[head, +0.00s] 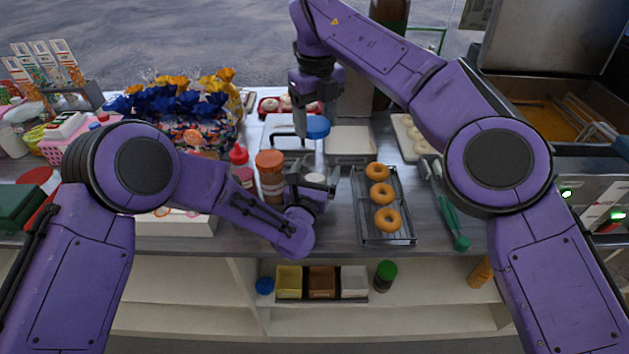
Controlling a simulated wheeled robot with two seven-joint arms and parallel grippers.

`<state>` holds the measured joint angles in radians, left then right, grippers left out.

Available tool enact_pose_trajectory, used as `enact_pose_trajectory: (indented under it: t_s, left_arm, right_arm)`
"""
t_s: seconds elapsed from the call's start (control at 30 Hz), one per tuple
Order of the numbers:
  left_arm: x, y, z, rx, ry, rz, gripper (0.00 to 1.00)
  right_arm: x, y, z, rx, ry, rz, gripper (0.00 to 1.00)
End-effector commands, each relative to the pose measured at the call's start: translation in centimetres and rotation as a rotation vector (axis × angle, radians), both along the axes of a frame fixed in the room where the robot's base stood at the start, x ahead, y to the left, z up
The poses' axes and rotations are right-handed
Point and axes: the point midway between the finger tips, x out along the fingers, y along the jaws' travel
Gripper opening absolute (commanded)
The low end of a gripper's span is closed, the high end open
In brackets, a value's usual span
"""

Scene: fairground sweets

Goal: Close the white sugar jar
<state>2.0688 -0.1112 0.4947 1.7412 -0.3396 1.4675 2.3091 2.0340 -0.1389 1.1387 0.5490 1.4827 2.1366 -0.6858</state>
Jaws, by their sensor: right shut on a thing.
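My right gripper (313,113) reaches in from the upper right and is shut on a blue lid (318,128). It holds the lid above the counter, over and apart from the white jar below. The top of the white sugar jar (315,178) shows at my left gripper (312,187), uncovered. My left wrist and hand hide most of the jar's body. The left fingers are too small and covered to tell whether they grip it.
An orange-lidded jar (270,172) and a red-capped bottle (239,157) stand left of the white jar. A rack of donuts (365,215) lies to the right, with green-handled tongs (452,220) beyond. A shelf below holds small bins (321,283).

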Motion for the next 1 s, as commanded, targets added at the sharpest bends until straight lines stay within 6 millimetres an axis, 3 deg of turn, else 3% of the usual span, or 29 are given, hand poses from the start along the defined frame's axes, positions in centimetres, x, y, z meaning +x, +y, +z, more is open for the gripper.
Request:
enact_pose_trajectory:
  t_s: [0.3,0.37,0.5,0.57,0.67,1.0]
  left_arm:
    - [0.4,-0.1,0.0,0.000,0.000,0.000,0.93]
    - [0.4,-0.1,0.0,0.000,0.000,0.000,0.77]
    - [0.4,-0.1,0.0,0.000,0.000,0.000,0.32]
    - [0.4,-0.1,0.0,0.000,0.000,0.000,0.13]
    - [0.4,-0.1,0.0,0.000,0.000,0.000,0.13]
    - [0.4,-0.1,0.0,0.000,-0.001,0.000,0.13]
  right_arm:
    - [0.0,-0.1,0.0,0.000,0.000,-0.001,0.34]
    - [0.0,-0.1,0.0,0.000,0.000,-0.001,0.34]
    - [0.0,-0.1,0.0,0.000,0.000,-0.001,0.34]
    - [0.0,-0.1,0.0,0.000,0.000,-0.001,0.34]
    - [0.0,-0.1,-0.5,0.000,0.002,0.000,0.34]
    - [-0.1,-0.1,-4.9,-0.001,0.007,-0.001,0.34]
